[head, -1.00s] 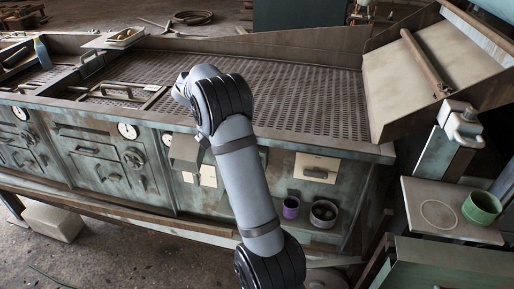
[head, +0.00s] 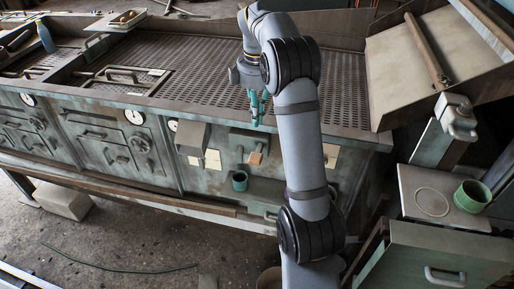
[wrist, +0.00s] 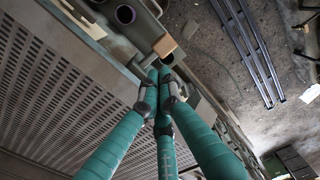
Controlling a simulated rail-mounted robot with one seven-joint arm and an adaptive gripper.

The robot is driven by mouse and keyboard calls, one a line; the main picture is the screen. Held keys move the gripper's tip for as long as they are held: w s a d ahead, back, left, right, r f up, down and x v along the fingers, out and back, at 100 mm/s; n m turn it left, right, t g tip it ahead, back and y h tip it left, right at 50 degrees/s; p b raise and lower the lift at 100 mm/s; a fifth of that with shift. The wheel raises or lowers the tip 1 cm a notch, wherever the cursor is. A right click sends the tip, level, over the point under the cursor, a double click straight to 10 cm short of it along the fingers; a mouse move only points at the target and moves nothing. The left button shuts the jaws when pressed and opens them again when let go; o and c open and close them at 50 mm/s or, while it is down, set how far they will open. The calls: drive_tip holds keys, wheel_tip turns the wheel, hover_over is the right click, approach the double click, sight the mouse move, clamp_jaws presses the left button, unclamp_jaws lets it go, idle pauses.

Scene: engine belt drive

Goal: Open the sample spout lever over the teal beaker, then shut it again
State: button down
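The sample spout lever with its wooden handle (head: 255,158) sticks out from the front of the machine. The teal beaker (head: 239,181) stands upright on the shelf below it, a little to the left. My gripper (head: 259,118) hangs above the lever at the machine's front rim, empty, with its teal fingers pointing down. In the wrist view the fingertips (wrist: 162,75) are drawn together, just short of the wooden handle (wrist: 165,45) and apart from it. A dark round cup opening (wrist: 125,14) shows beyond; I cannot tell which cup it is.
A grey box-like spout (head: 192,136) juts out left of the lever. The perforated bed (head: 205,90) lies behind the rim (head: 335,127). A green cup (head: 472,195) stands on the right side table (head: 416,181). My forearm hides the shelf's right part.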

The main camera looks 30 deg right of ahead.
sight(257, 154)
wheel_tip(257, 154, down, 12)
drive_tip(key=shift+f, duration=0.15)
idle(0.5)
